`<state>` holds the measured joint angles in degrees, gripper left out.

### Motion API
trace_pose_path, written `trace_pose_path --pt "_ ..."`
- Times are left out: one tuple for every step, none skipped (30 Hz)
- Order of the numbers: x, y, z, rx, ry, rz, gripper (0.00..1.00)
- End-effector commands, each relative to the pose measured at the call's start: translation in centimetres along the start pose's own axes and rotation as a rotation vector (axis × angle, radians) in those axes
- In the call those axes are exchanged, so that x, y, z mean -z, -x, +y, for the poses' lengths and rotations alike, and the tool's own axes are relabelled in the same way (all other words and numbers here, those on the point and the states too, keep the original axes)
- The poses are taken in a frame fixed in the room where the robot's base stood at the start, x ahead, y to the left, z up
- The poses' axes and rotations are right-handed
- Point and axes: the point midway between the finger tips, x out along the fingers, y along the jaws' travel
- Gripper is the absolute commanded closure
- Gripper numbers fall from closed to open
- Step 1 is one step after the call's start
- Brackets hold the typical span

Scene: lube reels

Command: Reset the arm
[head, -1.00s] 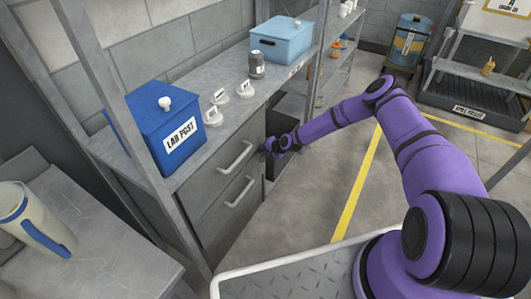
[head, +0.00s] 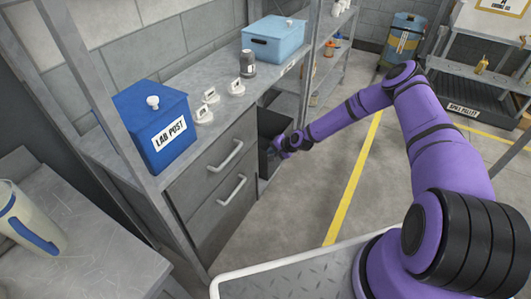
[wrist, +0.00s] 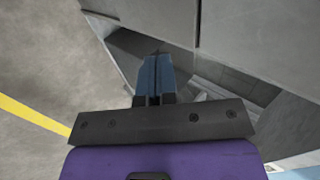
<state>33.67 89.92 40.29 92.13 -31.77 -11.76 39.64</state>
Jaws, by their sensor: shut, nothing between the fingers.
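My purple arm reaches forward and left in the head view, toward the right end of the grey drawer cabinet (head: 205,195). My gripper (head: 273,151) is at its far end, small and partly blurred against a dark bin (head: 268,128) beside the drawers. In the wrist view my gripper (wrist: 157,72) shows its two blue-grey fingers together, with nothing between them. The fingers point toward the cabinet's lower edge and the dark opening.
On the counter stand a blue LAB POST box (head: 152,125), several white knobbed pieces (head: 210,97), a dark canister (head: 248,64) and a light blue box (head: 274,42). Two handled drawers face the arm. A yellow line (head: 355,185) crosses open floor at right.

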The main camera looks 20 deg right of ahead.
Motion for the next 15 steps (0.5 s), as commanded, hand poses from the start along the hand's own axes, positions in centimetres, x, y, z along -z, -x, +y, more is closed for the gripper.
trace_pose_path --pt "0.1 1.0 0.0 0.0 0.0 0.001 1.0" --pt "0.1 1.5 0.0 0.0 0.0 0.001 1.0" --pt "0.0 2.0 0.0 -0.001 0.0 0.0 1.0" --pt "0.0 2.4 0.0 0.0 0.0 0.0 1.0" --pt "0.1 2.7 0.0 0.0 0.0 0.001 1.0" --pt "0.1 3.1 0.0 0.0 0.0 0.001 1.0" --pt "0.1 3.4 0.0 0.0 0.0 0.001 1.0" --pt "0.1 3.6 0.0 0.0 0.0 0.001 1.0" --pt "0.0 3.8 0.0 0.0 0.0 0.001 1.0" --pt "0.0 3.9 0.0 0.0 0.0 0.0 1.0" --pt "0.0 3.9 0.0 0.0 0.0 0.0 1.0" --pt "0.0 4.0 0.1 0.0 0.0 0.0 1.0" --pt "0.0 4.0 0.1 0.0 0.0 0.0 1.0" --pt "0.0 4.1 0.1 0.0 0.0 0.0 1.0" --pt "0.0 4.1 0.0 -0.001 0.002 0.0 1.0"
